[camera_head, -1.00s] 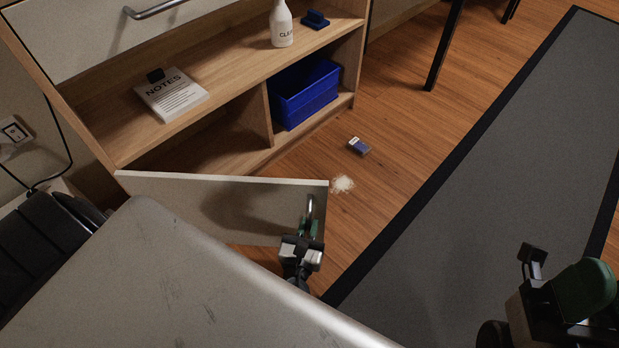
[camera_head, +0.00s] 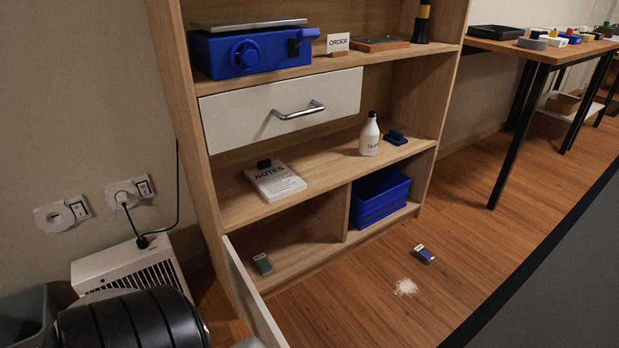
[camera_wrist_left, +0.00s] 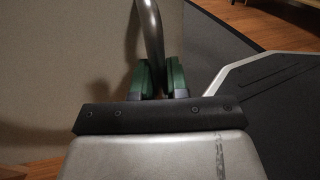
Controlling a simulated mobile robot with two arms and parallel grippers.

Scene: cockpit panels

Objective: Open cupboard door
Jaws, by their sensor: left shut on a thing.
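The cupboard door (camera_head: 254,296) is a thin pale panel hinged at the left of the lower shelf unit. In the head view it stands swung well open, seen nearly edge-on, and its lower part runs out of the frame. In the left wrist view the door's pale face (camera_wrist_left: 60,70) fills the left side. My left gripper (camera_wrist_left: 160,80) has its green fingers closed around the curved metal door handle (camera_wrist_left: 150,25). Neither gripper shows in the head view. The open compartment (camera_head: 310,235) behind the door holds a small green box (camera_head: 262,264).
The wooden shelf unit (camera_head: 228,205) holds a notes pad (camera_head: 275,182), a white bottle (camera_head: 370,138) and a blue bin (camera_head: 380,196). A small blue box (camera_head: 424,254) and white powder (camera_head: 406,287) lie on the floor. A white heater (camera_head: 125,268) stands at the left.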

